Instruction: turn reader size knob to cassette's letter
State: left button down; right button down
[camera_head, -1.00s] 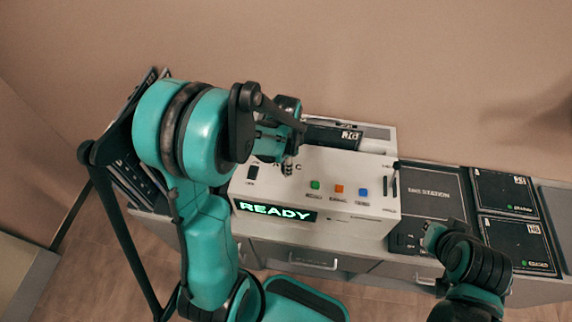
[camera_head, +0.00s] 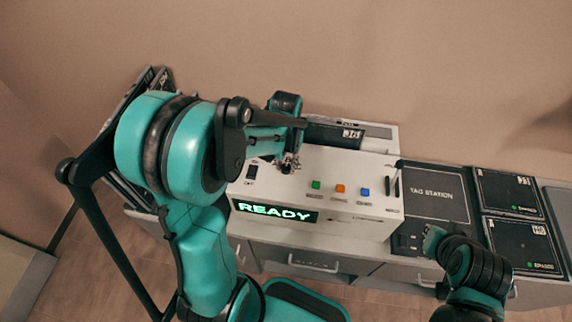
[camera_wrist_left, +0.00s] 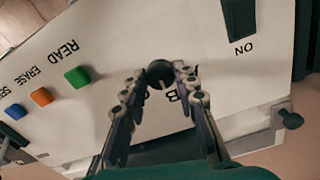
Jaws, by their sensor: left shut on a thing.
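The white reader (camera_head: 345,175) stands on the counter, its display (camera_head: 275,211) reading READY. In the left wrist view its small dark round knob (camera_wrist_left: 160,72) sits between the fingertips of my left gripper (camera_wrist_left: 160,79). The gripper is shut on the knob. A letter B (camera_wrist_left: 173,96) shows beside the knob; other size letters are hidden by the fingers. In the head view my left gripper (camera_head: 289,164) reaches down onto the reader's top and covers the knob. A black cassette (camera_head: 331,134) with a white label is at the reader's back; its letter is too small to read. My right gripper (camera_head: 432,240) is low at the right.
Green (camera_head: 316,185), orange (camera_head: 340,189) and blue (camera_head: 364,192) buttons and a dark ON switch (camera_head: 252,171) are on the reader. A tag station (camera_head: 433,193) and two black cassettes (camera_head: 508,193) lie to the right. Dark cases stand behind my left arm.

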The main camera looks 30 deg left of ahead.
aim_at(286, 167)
pick_arm(q)
jog(key=n+b, duration=0.1)
jog(key=n, duration=1.1)
jog(key=shift+n, duration=0.3)
dwell(0.4)
jog(key=c, duration=1.2)
grip_release()
jog(key=shift+o, duration=0.2)
notch_tip(286, 167, up, 12)
